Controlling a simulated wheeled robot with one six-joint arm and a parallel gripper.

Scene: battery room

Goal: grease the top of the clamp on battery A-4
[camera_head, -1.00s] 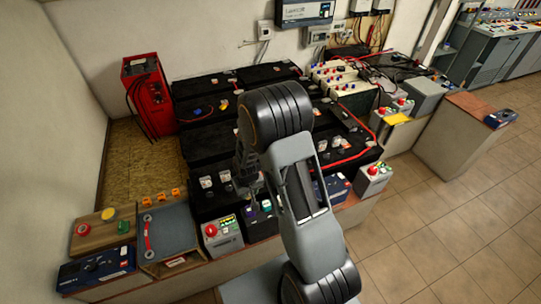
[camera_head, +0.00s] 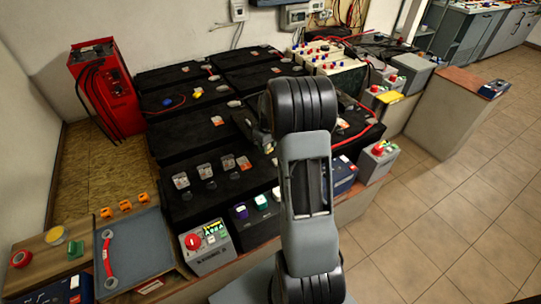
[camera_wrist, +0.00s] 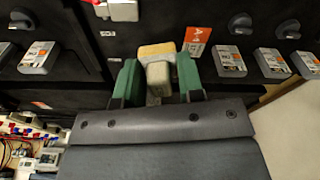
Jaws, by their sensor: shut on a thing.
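My gripper (camera_wrist: 159,82) has green fingers and is shut on a small applicator-like thing (camera_wrist: 156,52) with a tan-yellow end and a greyish body. An orange label reading A-4 (camera_wrist: 197,38) lies on the black battery just beyond its right side. A pale grey clamp-like piece with a red part (camera_wrist: 120,9) sits at the top edge of the wrist view, ahead and left of the held thing and apart from it in the picture. In the head view, my arm hides most of the gripper, which is over the battery rows.
Grey labelled blocks (camera_wrist: 230,61) and black knobs (camera_wrist: 240,22) stand on the batteries around the gripper. A red charger (camera_head: 105,90) stands at the back left. A grey tray (camera_head: 140,258) and a grey box with a red button (camera_head: 206,246) line the front. Tiled floor at the right is clear.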

